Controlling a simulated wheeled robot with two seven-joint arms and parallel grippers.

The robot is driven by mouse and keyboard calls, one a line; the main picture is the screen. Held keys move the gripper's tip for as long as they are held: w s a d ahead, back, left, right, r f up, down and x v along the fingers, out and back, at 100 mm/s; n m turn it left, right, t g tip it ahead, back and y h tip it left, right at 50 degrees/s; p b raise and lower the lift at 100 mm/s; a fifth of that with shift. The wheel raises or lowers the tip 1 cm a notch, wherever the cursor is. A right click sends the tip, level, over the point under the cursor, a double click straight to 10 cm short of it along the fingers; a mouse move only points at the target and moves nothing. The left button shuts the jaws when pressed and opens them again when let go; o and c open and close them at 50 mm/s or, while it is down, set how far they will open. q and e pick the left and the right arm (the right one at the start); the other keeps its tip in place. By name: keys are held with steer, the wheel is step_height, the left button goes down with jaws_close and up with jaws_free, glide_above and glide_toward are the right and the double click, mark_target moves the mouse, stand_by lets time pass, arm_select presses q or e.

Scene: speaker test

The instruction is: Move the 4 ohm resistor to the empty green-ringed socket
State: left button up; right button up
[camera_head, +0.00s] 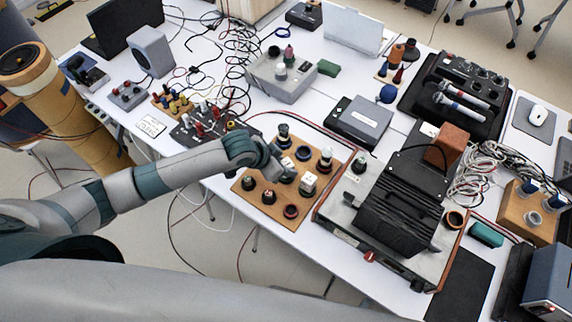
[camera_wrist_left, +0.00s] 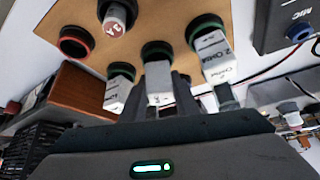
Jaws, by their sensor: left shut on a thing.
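The wooden socket board (camera_head: 240,189) lies on the table's near edge. My left gripper (camera_head: 281,172) is over its middle and shut on a small white resistor (camera_wrist_left: 158,82). This resistor lines up with a green-ringed socket (camera_wrist_left: 157,49); I cannot tell whether it is seated or just above. White block resistors stand in the green-ringed sockets on either side, one to the left (camera_wrist_left: 117,90) and one to the right (camera_wrist_left: 214,55) in the wrist view. The ohm values on the blocks are not clearly readable. My right gripper is not in view.
A black finned amplifier (camera_head: 398,215) stands close on the right. A black box with knobs (camera_head: 205,124) stands behind left.

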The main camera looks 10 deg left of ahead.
arm_select(q)
steer(key=shift+f, duration=0.3)
steer(key=o, duration=1.1)
steer(key=shift+r, duration=0.25)
steer(key=b+v, duration=0.2)
steer(key=v, duration=1)
steer(key=shift+d, duration=0.1)
